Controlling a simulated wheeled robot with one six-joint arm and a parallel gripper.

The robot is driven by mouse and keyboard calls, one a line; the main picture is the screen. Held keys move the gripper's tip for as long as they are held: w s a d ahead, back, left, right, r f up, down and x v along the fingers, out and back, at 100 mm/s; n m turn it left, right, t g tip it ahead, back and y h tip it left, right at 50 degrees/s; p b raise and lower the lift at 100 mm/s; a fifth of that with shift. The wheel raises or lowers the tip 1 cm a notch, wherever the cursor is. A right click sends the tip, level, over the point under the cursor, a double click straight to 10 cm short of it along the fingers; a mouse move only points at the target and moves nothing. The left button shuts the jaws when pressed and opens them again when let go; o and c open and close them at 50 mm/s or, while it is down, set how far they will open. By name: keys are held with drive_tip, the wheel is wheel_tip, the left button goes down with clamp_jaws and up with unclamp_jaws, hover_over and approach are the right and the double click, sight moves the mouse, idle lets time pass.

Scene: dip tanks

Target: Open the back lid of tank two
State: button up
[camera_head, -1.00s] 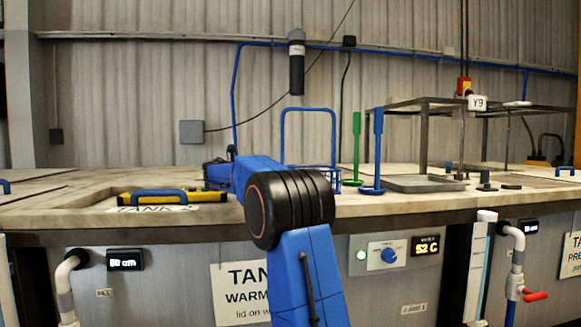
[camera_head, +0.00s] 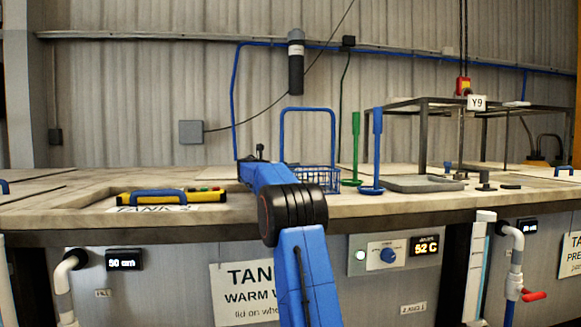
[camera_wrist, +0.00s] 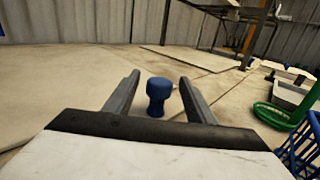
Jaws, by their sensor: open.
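A blue knob (camera_wrist: 158,97) stands upright on a pale flat lid (camera_wrist: 70,85) in the wrist view. My gripper (camera_wrist: 160,77) is open, with one dark finger on each side of the knob in the picture. Both fingers look apart from the knob, and I cannot tell whether it lies fully between them in depth. In the head view my blue arm reaches forward over the tank top and hides most of the gripper and the knob. The tank sign (camera_head: 240,290) on the front panel is partly covered by my arm.
A blue wire basket (camera_head: 318,179) stands right of my arm, with a green paddle (camera_head: 356,150) and a blue paddle (camera_head: 377,150) beside it. A yellow-and-black box with a blue handle (camera_head: 160,197) lies left. A metal frame (camera_head: 425,135) stands at right.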

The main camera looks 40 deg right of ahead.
drive_tip(key=shift+x, duration=1.1)
